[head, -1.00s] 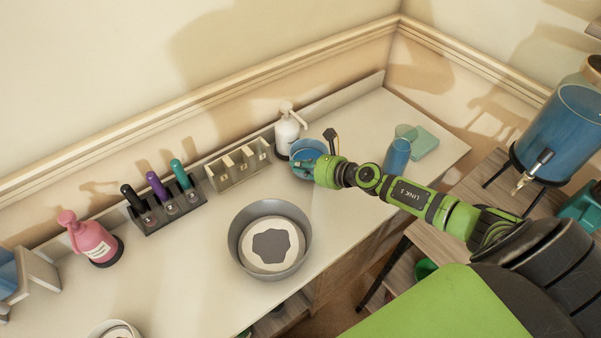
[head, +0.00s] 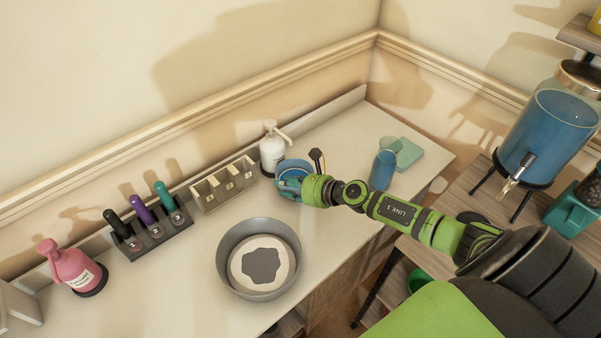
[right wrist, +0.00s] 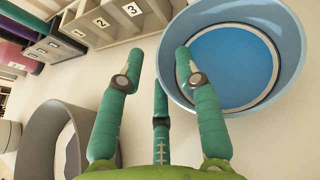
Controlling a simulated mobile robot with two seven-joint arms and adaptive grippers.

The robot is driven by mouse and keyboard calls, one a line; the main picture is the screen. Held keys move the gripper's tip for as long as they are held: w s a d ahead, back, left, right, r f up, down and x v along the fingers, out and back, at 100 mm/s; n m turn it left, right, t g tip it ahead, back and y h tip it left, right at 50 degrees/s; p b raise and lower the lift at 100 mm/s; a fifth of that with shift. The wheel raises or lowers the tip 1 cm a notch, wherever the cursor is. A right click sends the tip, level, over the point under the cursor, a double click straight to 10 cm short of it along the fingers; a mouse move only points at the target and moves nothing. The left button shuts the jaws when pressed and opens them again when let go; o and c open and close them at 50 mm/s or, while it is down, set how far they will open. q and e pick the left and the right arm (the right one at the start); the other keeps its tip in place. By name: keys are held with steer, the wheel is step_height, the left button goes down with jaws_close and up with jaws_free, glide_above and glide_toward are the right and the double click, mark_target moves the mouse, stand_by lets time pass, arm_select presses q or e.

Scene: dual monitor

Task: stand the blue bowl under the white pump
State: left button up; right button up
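The blue bowl (head: 293,164) is on the counter, just right of the white pump (head: 271,152), whose spout points right above the bowl's far side. I cannot tell whether the spout is over the bowl. In the right wrist view the bowl (right wrist: 235,60) fills the upper right, its blue inside facing me. My right gripper (head: 297,188) is at the bowl's near side. In the right wrist view its fingers (right wrist: 158,62) are spread, one overlapping the bowl's left rim and one left of the bowl. Contact is unclear. My left gripper is not in view.
A numbered holder (head: 225,185) stands left of the pump. A grey round pan (head: 258,292) is nearer on the counter. Bottles and a pink pump (head: 72,268) are at left.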

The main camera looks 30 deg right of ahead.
steer(key=b+v, duration=0.1)
steer(key=v, duration=1)
steer(key=shift+s+b, duration=0.35)
steer(key=shift+b, duration=0.05)
